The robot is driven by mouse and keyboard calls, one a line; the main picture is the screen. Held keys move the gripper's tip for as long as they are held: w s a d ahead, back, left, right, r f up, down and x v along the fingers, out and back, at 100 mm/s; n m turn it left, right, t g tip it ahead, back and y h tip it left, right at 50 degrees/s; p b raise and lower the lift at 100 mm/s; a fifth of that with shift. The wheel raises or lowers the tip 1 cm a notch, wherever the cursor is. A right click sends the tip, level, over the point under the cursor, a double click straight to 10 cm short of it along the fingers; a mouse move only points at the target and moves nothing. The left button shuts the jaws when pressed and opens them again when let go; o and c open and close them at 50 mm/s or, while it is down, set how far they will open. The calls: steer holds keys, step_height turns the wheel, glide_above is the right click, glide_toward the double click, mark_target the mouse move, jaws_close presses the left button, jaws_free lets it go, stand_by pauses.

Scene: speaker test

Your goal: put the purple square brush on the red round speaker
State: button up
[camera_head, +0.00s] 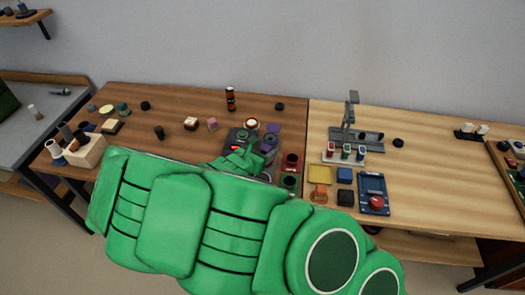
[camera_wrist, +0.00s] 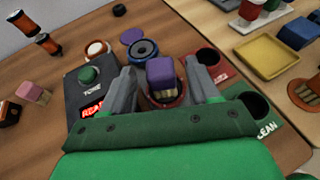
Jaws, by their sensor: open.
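In the wrist view, the purple square brush (camera_wrist: 161,69) is upright between my gripper's fingers, its purple block on top and pale bristles below. It stands at a red round thing (camera_wrist: 181,98), which looks like the red round speaker; its rim shows around the bristles. Whether the bristles rest on it I cannot tell. My gripper (camera_wrist: 160,68) is open, with one grey finger on each side of the brush and gaps visible. In the head view, my gripper (camera_head: 240,160) is over the middle of the brown table, and my green arm hides much of the front.
A blue-grey round speaker (camera_wrist: 144,49) and a purple disc (camera_wrist: 131,36) are just behind. A black box (camera_wrist: 88,88) with a green knob is left. Red (camera_wrist: 222,72) and green (camera_wrist: 275,122) holders with dark round openings are right. The brown table's back (camera_head: 180,102) has free room.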

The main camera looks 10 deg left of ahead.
steer(key=shift+r, duration=0.15)
steer(key=shift+s+a+r, duration=0.3)
steer(key=shift+s, duration=0.25)
steer(key=v, duration=1)
steer(key=shift+s, duration=0.3)
steer(key=shift+a+r, duration=0.1)
